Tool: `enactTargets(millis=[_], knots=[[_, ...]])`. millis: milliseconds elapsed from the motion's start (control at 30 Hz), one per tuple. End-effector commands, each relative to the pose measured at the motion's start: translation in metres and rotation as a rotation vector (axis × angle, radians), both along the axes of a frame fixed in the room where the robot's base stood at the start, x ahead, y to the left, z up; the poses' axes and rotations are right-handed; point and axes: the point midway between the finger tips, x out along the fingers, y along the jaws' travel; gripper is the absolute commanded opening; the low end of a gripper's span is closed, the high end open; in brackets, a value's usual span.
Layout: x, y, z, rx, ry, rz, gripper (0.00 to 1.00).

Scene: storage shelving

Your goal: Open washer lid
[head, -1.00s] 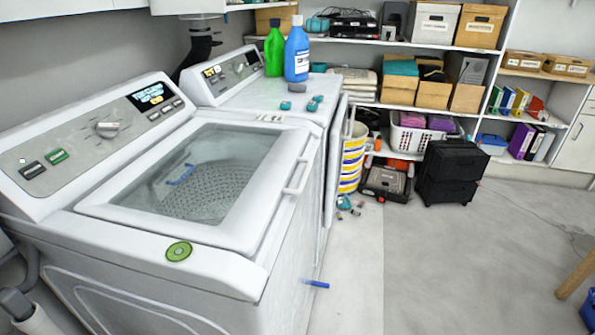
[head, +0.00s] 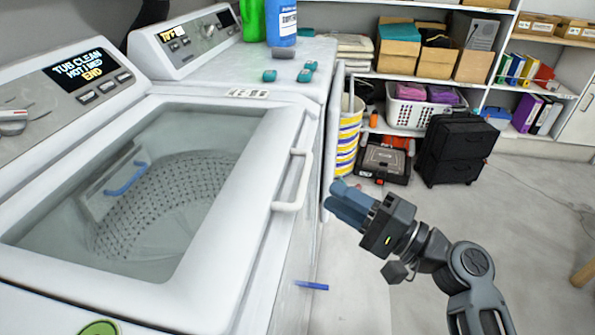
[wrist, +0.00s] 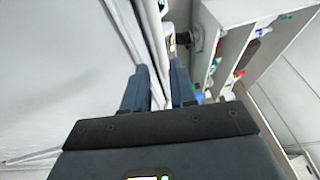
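The washer lid (head: 205,258) is closed on top of the white washer in the head view. It has a white frame and a glass window, with the drum showing through. A white bar handle (head: 292,180) stands on its right edge. My gripper (head: 343,203) is to the right of the handle, apart from it, in front of the gap beside the machines. In the wrist view the two blue-grey fingers (wrist: 160,90) stand apart with a gap between them and nothing held. White edges show beyond the fingers; I cannot tell whether they are the washer or the machine behind.
A second white machine (head: 290,85) stands behind the washer, with bottles and small teal items on top. A striped bucket (head: 349,140), a toolbox (head: 384,160) and a black case (head: 456,148) sit beyond my gripper.

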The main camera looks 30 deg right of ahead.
Motion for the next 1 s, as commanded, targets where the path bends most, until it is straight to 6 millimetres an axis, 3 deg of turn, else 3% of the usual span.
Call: enactTargets(millis=[600,933,1000], knots=[[0.062,0.038,0.014,0.003,-0.002,0.006,0.26],[0.066,0.040,0.014,0.003,-0.003,0.003,0.26],[0.066,0.040,0.014,0.003,-0.003,0.003,0.21]])
